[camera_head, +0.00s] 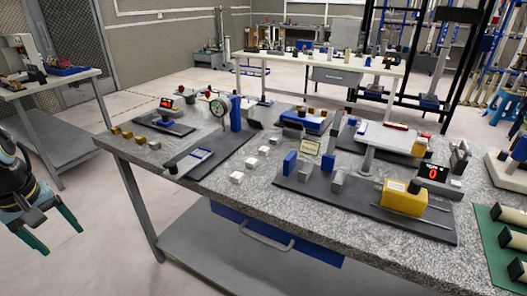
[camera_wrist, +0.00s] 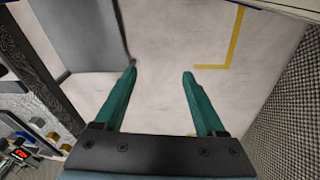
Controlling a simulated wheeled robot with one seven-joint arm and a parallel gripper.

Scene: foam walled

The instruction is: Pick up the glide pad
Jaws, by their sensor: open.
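I cannot tell which item is the glide pad. Many small items stand on the granite-topped bench (camera_head: 250,203) in the head view. Among them are small white blocks (camera_head: 237,177), brass-coloured blocks (camera_head: 127,135), a yellow block (camera_head: 402,197) and a blue block (camera_head: 290,163) on a dark plate. My gripper (camera_head: 60,240) is at the left edge of the head view, left of the bench and apart from it. Its two green fingers are open and empty. In the wrist view the open fingers (camera_wrist: 159,73) point over bare floor, with the bench at the left.
A dial gauge on a blue stand (camera_head: 235,112) rises from the bench's left half. A blue drawer (camera_head: 275,236) with a handle hangs under the front edge. Another table (camera_head: 50,88) stands at the far left. A green mat with cylinders (camera_head: 495,238) is at the right.

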